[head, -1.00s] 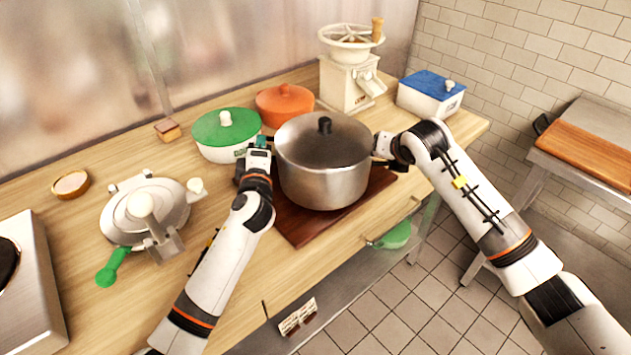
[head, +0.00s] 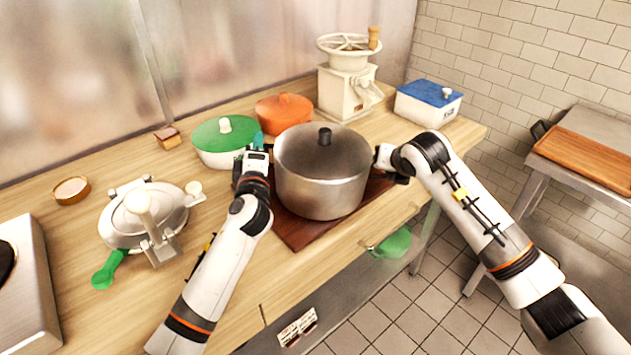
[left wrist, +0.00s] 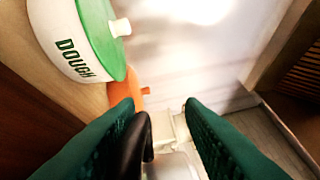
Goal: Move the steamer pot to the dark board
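The steamer pot (head: 322,190) is a lidded grey metal pot with a black knob. It stands upright on the dark red-brown board (head: 300,234) on the wooden counter and hides much of the board. My left gripper (head: 257,146) is at the pot's left side. In the left wrist view its green fingers (left wrist: 162,105) are spread apart, with a black handle-like part (left wrist: 136,148) near the left finger and shiny metal (left wrist: 172,166) below. My right gripper (head: 384,160) is at the pot's right side; its fingers are too hidden to tell their state.
A green-lidded pot (head: 222,150) and an orange pot (head: 283,112) stand close behind. A mill (head: 347,90) and a blue-lidded box (head: 428,105) are at the back right. A press with a green handle (head: 145,215) stands left. The counter's front edge is close to the board.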

